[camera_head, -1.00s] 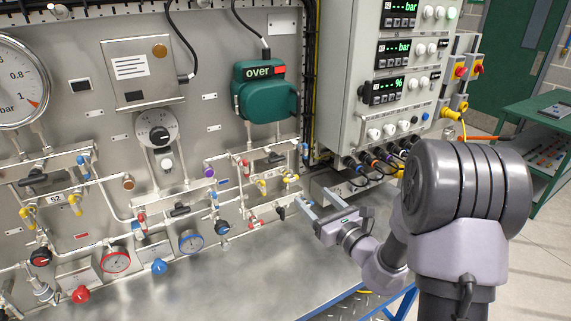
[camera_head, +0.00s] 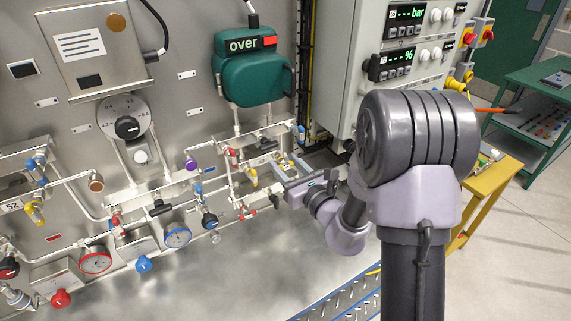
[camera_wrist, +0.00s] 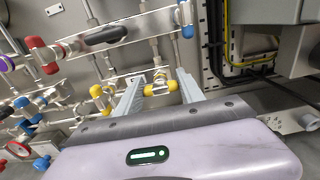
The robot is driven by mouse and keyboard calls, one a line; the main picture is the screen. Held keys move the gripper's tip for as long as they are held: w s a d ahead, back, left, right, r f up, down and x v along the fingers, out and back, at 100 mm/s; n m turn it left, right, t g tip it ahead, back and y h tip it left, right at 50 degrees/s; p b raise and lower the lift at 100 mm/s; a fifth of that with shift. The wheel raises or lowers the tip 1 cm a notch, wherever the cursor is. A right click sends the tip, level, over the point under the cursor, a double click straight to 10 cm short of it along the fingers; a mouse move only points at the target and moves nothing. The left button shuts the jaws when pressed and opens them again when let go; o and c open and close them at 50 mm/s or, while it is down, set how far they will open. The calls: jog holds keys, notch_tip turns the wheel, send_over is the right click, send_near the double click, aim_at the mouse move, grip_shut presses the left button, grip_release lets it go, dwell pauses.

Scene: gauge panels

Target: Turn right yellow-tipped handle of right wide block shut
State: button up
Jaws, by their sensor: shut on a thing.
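The right wide block (camera_wrist: 140,29) is a metal bar with a black lever on it. It also shows in the head view, under the green "over" device. Its right yellow-tipped handle (camera_wrist: 160,88) sits on a fitting below the bar, lying roughly crosswise between my fingers. My gripper (camera_wrist: 160,88) is shut on this handle, with one finger at each yellow end. In the head view my gripper (camera_head: 284,165) reaches in from the right, and the handle is too small there to make out clearly. The left yellow-tipped handle (camera_wrist: 96,90) lies just left of my left finger.
Red (camera_wrist: 36,41) and blue (camera_wrist: 187,31) tipped fittings stand at the bar's ends. The grey control cabinet (camera_head: 345,70) stands to the right. The bench top (camera_head: 240,270) in front is clear.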

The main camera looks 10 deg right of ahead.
jog(key=c, duration=0.6)
jog(key=m+p, duration=0.2)
jog(key=m, duration=0.1)
jog(key=shift+r, duration=0.1)
jog(key=m+p, duration=0.3)
jog(key=m, duration=0.1)
jog(key=shift+d+m+p, duration=0.15)
jog(key=shift+m+p, duration=0.15)
jog(key=m+p, duration=0.4)
jog(key=m, duration=0.2)
jog(key=shift+p, duration=0.35)
jog(key=shift+d+f+m+p, duration=0.15)
jog(key=shift+m+p, duration=0.55)
jog(key=shift+m, duration=0.4)
jog(key=shift+a+f+m+p, duration=0.15)
jog(key=shift+m+p, duration=0.5)
jog(key=shift+m, duration=0.45)
jog(key=shift+w+d, duration=0.1)
